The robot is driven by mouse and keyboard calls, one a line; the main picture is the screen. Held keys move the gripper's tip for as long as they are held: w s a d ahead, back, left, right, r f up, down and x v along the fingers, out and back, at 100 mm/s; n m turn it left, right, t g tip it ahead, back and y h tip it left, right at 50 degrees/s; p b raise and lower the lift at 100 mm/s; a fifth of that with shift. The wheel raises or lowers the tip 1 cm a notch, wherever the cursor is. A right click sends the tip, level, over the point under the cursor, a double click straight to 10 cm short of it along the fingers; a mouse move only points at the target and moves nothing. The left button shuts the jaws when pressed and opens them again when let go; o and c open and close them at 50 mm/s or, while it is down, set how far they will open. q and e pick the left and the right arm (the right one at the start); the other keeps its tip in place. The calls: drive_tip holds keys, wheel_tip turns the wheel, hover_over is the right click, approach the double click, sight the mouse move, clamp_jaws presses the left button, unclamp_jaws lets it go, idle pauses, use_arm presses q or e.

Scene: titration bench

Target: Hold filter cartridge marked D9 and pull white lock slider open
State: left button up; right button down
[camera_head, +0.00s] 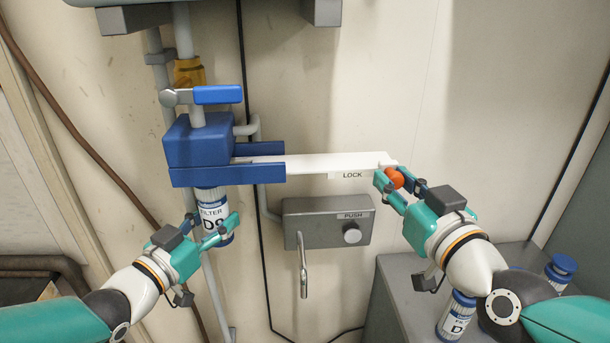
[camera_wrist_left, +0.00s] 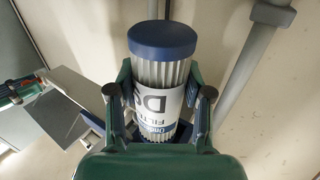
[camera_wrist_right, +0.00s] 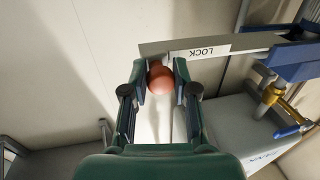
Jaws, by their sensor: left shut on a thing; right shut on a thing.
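The white lock slider (camera_head: 325,163), marked LOCK, sticks out far to the right of the blue valve housing (camera_head: 200,145). My right gripper (camera_head: 395,179) is shut on the orange ball knob (camera_wrist_right: 160,79) at the slider's right end. The filter cartridge (camera_head: 211,198) hangs upright under the housing. It has a ribbed light body, a blue cap (camera_wrist_left: 162,39) and a white label. Its letter D is clear; the second character is hard to read. My left gripper (camera_head: 217,230) is shut around the cartridge, one finger on each side, hiding part of it.
A grey panel (camera_head: 300,225) with a PUSH knob (camera_head: 352,233) and a spout is on the wall below the slider. A blue handle (camera_head: 217,95) tops the housing. Other cartridges (camera_head: 455,316) stand on a grey cabinet (camera_head: 400,290) at lower right. Grey pipes run beside the held cartridge.

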drive_tip(key=c, duration=0.9)
unclamp_jaws()
drive_tip(key=v, duration=0.3)
drive_tip(key=a+v, duration=0.1)
drive_tip(key=v, duration=0.2)
drive_tip(key=a+v, duration=0.1)
drive_tip(key=v, duration=0.2)
drive_tip(key=shift+s+d, duration=0.1)
drive_tip(key=shift+s, duration=0.05)
use_arm(q)
drive_tip(key=shift+f+b, duration=2.25)
drive_tip(key=shift+b, duration=0.2)
use_arm(e)
wheel_tip(320, 180, down, 5)
drive_tip(key=shift+r, duration=0.1)
use_arm(q)
drive_tip(key=shift+s, duration=0.15)
